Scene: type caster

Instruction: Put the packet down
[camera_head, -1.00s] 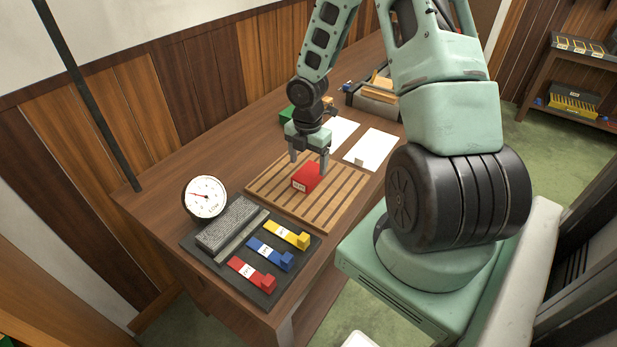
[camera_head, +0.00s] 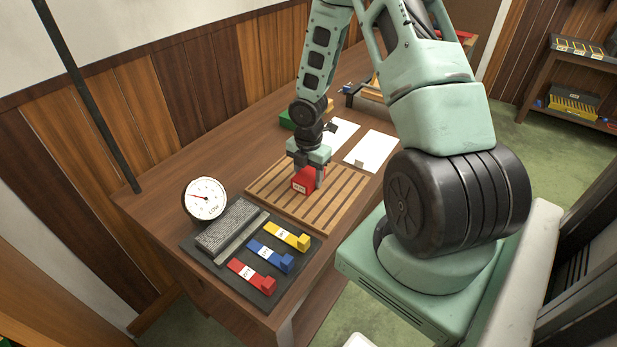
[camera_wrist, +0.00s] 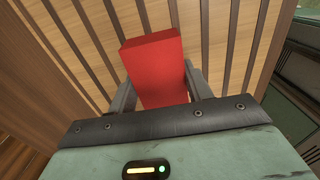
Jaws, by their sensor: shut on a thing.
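I cannot tell whether the packet's underside touches the slats.
A dark tray (camera_head: 222,262) with yellow, blue and red labelled pieces lies at the front of the bench. A round dial gauge (camera_head: 205,198) stands left of the rack. White sheets (camera_head: 371,151) and a green block (camera_head: 288,120) lie behind. Bare slats surround the packet.

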